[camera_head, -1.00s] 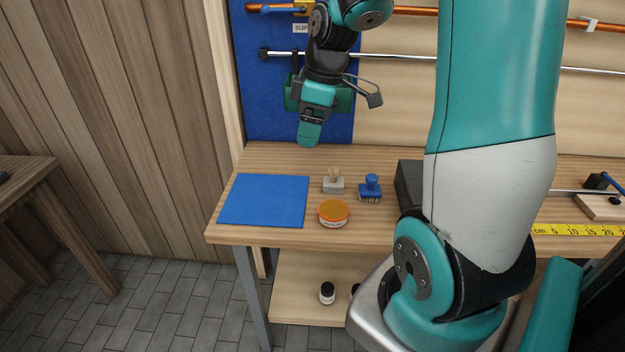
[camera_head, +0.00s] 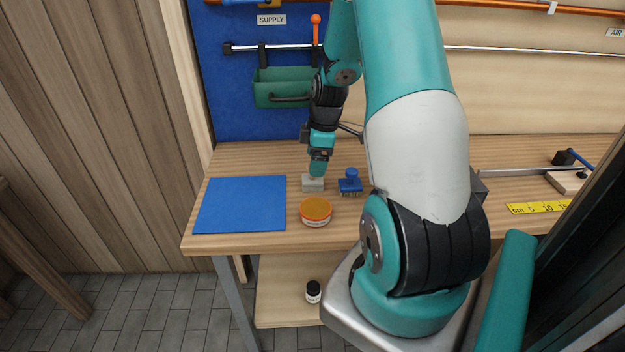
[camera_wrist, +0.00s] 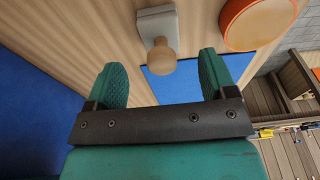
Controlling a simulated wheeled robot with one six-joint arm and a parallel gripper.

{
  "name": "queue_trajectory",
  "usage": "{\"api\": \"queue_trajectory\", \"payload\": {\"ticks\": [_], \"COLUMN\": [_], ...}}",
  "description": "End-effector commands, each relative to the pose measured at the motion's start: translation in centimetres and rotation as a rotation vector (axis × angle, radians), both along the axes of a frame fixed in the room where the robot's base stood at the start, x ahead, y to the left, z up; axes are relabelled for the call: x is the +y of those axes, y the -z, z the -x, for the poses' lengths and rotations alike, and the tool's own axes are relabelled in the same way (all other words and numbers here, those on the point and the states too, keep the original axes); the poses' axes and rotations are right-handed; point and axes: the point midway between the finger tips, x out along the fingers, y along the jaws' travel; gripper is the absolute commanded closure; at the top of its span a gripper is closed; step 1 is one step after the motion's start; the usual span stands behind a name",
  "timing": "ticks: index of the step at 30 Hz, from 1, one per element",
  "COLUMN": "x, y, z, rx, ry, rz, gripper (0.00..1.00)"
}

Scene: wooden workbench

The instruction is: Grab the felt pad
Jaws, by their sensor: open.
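The likely felt pad (camera_head: 313,185) is a small grey block with a round wooden knob on top, standing on the workbench. In the wrist view its grey base (camera_wrist: 153,20) and knob (camera_wrist: 162,58) show at the top centre. My gripper (camera_wrist: 163,78) is open and empty, with its two green fingers apart and the knob near the gap between their tips. In the head view my gripper (camera_head: 319,170) is over the pad and hides part of the knob. I cannot tell whether it touches.
An orange-lidded tub (camera_head: 316,211) stands in front. A flat blue mat (camera_head: 240,205) lies to the left. A green bin (camera_head: 275,88) hangs on the back panel. A yellow measuring tape (camera_head: 535,208) lies at right.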

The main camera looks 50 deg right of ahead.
Motion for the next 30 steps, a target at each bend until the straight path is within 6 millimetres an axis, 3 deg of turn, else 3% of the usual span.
{"api": "queue_trajectory", "payload": {"ticks": [12, 20, 21, 28, 30], "x": [0.5, 0.5, 0.5, 0.5, 0.5], "y": [4.9, 5.3, 5.3, 5.3, 5.3], "z": [-0.5, -0.6, -0.6, -0.6, -0.6], "rx": [0.001, 0.000, 0.000, 0.000, 0.000], "ry": [0.001, 0.001, 0.002, 0.002, 0.002], "rz": [-0.002, 0.000, 0.000, 0.000, 0.000], "gripper": [0.22, 0.22, 0.25, 0.77, 0.77]}}
